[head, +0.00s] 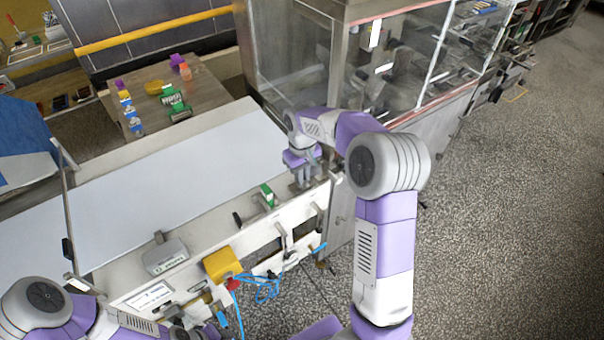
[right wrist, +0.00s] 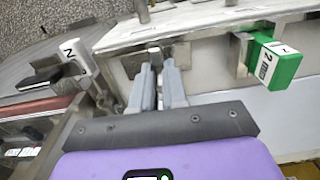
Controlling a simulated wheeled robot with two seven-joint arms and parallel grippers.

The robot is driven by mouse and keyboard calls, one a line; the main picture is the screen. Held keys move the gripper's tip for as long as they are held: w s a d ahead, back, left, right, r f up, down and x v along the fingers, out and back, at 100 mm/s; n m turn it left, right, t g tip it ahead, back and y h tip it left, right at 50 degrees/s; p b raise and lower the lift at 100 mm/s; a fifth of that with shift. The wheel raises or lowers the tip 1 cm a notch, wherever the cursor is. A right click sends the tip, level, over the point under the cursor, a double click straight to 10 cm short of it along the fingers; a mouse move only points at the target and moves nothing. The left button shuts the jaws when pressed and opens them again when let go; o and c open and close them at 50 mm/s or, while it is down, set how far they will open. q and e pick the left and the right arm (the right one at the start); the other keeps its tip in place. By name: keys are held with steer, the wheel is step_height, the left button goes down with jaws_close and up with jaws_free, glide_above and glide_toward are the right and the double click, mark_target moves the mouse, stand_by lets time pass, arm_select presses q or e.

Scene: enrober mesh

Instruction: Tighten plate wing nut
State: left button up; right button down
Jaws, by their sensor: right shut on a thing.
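My right gripper (head: 303,180) is at the far right end of the machine's front edge. In the right wrist view its two grey fingers (right wrist: 157,72) point at a metal plate (right wrist: 205,68) on the machine side. They are shut on a small metal piece (right wrist: 153,53) at the plate, apparently the wing nut, mostly hidden between the tips. I cannot tell how the nut is turned. My left arm lies at the lower left of the head view; its fingers cannot be made out.
A green block marked 2 (right wrist: 275,66) sits on a bracket beside the right gripper. A glass-walled cabinet (head: 300,50) stands close behind. A yellow box (head: 221,264) and blue hoses (head: 264,288) are in front.

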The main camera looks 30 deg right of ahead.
steer(key=m+p, duration=0.1)
steer(key=m, duration=0.3)
steer(key=shift+r, duration=0.1)
steer(key=m+p, duration=0.2)
steer(key=m, duration=0.3)
steer(key=shift+m+p, duration=0.3)
steer(key=shift+m, duration=0.9)
steer(key=m+p, duration=0.1)
steer(key=m, duration=0.2)
steer(key=shift+p, duration=0.4)
steer(key=shift+m+p, duration=0.65)
steer(key=shift+m, duration=0.95)
